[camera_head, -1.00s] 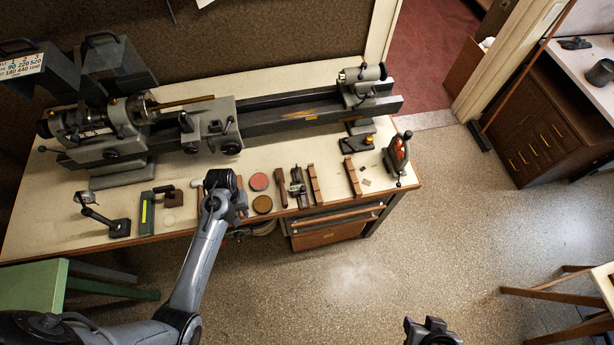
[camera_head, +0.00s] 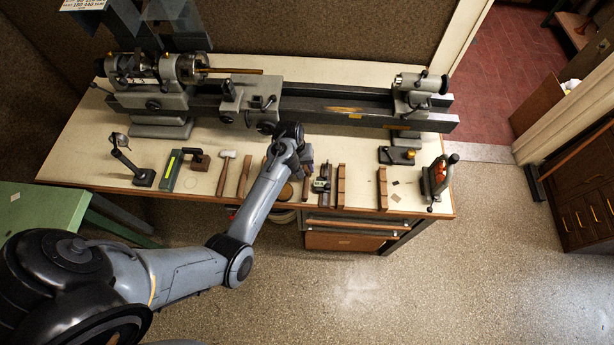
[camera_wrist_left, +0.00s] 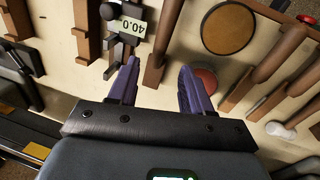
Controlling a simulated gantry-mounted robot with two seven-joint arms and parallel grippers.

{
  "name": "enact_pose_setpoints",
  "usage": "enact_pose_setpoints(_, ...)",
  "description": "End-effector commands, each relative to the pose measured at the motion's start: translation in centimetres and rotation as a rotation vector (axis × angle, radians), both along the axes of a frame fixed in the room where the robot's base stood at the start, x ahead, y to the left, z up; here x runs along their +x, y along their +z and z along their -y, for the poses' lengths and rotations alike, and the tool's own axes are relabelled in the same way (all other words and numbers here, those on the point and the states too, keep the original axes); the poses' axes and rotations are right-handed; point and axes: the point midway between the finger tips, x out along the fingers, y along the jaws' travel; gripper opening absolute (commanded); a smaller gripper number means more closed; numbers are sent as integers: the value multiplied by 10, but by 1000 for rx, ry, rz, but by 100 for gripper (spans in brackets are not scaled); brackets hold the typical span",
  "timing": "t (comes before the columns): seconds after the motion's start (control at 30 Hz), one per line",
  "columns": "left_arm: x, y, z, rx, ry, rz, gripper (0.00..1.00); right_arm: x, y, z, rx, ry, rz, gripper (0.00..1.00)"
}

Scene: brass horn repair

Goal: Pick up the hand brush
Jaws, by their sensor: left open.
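A dark brown wooden tool (camera_head: 308,181), which looks like the hand brush, lies on the bench left of a small gauge. In the left wrist view the tool (camera_wrist_left: 161,48) runs up from between my fingertips. I cannot make out bristles. My left gripper (camera_wrist_left: 157,70) is open above the bench, with one finger on either side of the tool's near end; it seems apart from it. In the head view the left gripper (camera_head: 298,155) partly covers the tool's far end and the discs. My right gripper is not in view.
The gauge (camera_wrist_left: 125,26) is close beside one finger. A red disc (camera_wrist_left: 206,80) and a brown disc (camera_wrist_left: 229,28) are on the other side. More wooden tools (camera_head: 245,176) and a white-headed mallet (camera_head: 227,155) lie left. A lathe (camera_head: 330,105) stands behind.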

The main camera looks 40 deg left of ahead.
Motion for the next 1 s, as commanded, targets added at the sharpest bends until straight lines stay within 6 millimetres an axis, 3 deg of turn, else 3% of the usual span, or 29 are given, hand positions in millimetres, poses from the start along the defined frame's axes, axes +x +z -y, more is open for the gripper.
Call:
enact_pose_setpoints(0.17,1,-10,2,-1,0,-1,49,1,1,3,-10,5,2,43)
enact_pose_setpoints(0.5,6,-49,8,0,-1,-1,49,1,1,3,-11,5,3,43)
enact_pose_setpoints(0.8,6,-53,8,2,-1,0,49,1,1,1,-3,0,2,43)
enact_pose_setpoints(0.83,6,-53,8,2,-1,0,48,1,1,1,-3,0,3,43)
enact_pose_setpoints(1.0,6,-53,8,1,-1,-1,22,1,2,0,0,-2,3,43)
